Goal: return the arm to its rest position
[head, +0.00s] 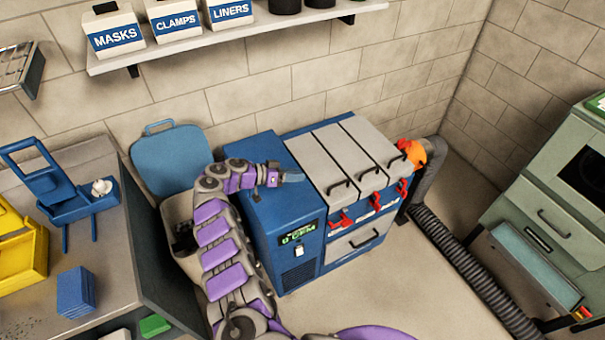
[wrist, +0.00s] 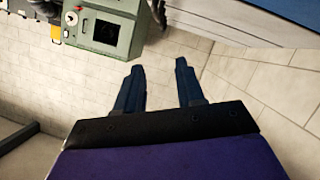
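My arm rises from the bottom of the head view in purple and grey segments and bends right at the top. My gripper (head: 291,177) is over the top of the blue cabinet (head: 290,206); I cannot tell its exact height above it. In the wrist view my gripper (wrist: 160,65) shows two dark blue fingers, spread apart with nothing between them. The wrist view looks across a pale block wall, with a green machine (wrist: 109,27) at the top left.
Grey-lidded bins (head: 345,160) with red latches adjoin the cabinet. A corrugated hose (head: 470,270) runs along the floor to the right. A workbench (head: 95,255) with a yellow bin (head: 20,250) stands left. A shelf (head: 240,35) hangs above. Open floor lies front right.

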